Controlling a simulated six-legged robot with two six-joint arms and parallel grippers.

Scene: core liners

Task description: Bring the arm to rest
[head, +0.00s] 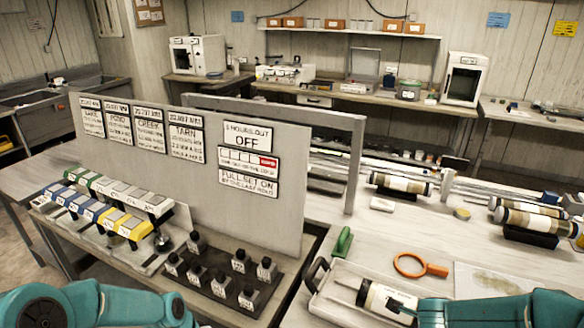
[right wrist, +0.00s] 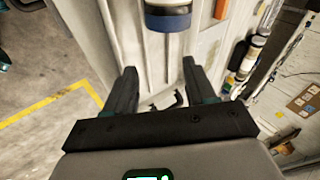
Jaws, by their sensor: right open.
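My right gripper (right wrist: 159,68) is open in the right wrist view, with its two dark fingers apart and nothing between them. Beyond the fingers is a pale ribbed surface. A cylinder with a dark blue band (right wrist: 168,20) shows at the top edge, apart from the fingertips. In the head view my teal right arm enters at the lower right, in front of a core liner (head: 374,297) in a pale tray (head: 322,304). My teal left arm crosses the lower left corner; its gripper is outside the picture.
An upright grey panel (head: 255,201) with signs stands left of centre, by dark bottles (head: 219,284) and coloured racks (head: 85,214). An orange magnifier (head: 410,265) and a green-handled tool (head: 342,242) lie on the bench. Liners (head: 401,184) rest on cradles farther back.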

